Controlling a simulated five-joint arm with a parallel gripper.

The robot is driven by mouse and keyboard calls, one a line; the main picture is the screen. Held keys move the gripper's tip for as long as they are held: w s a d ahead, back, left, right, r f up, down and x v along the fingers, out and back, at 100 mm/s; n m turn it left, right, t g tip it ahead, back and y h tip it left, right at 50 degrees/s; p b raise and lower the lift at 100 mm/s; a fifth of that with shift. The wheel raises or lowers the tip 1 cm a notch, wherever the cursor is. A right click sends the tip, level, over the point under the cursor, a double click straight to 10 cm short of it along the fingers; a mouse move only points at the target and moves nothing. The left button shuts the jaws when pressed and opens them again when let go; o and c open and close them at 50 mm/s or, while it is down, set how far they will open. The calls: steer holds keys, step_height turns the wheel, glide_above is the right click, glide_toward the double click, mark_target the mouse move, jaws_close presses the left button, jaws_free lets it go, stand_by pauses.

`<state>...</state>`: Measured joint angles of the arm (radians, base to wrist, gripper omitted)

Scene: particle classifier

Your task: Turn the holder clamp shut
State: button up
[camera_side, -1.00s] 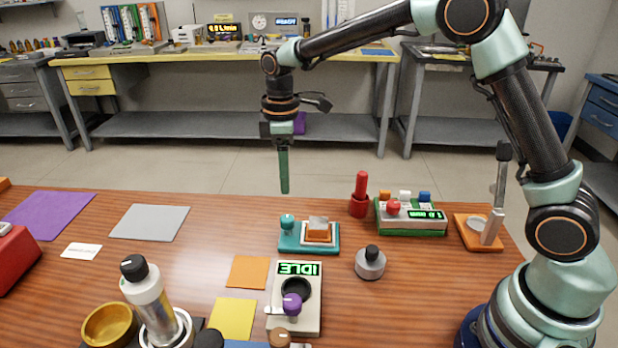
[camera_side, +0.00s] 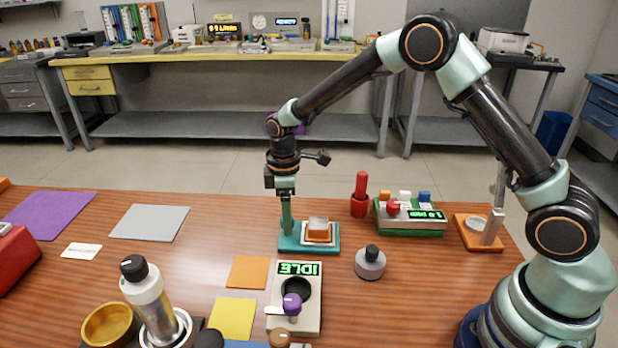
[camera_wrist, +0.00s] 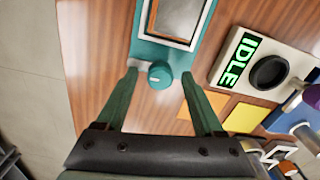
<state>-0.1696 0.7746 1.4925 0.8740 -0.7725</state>
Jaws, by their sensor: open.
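The holder is a teal base (camera_side: 325,248) with a white-framed orange piece (camera_side: 318,233) on it; it stands mid-table in the side view. Its clamp knob (camera_wrist: 160,74) is a round teal knob with a pale mark, at the holder's near edge in the wrist view. My gripper (camera_wrist: 160,78) is open, with one green finger on each side of the knob. The fingers point down at the holder. I cannot tell whether either finger touches the knob. In the side view the fingers hide the knob.
A grey device with an IDLE display (camera_side: 297,300) stands in front of the holder. A grey weight with a black knob (camera_side: 370,262) is to the right, a red peg (camera_side: 360,196) behind it. A green button box (camera_side: 410,217) is farther right.

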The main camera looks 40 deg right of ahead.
jaws_close()
steer(key=shift+m, duration=0.4)
steer(key=m, duration=0.3)
steer(key=shift+m, duration=0.4)
steer(key=m, duration=1.3)
steer(key=shift+r, duration=0.1)
steer(key=shift+m, duration=0.3)
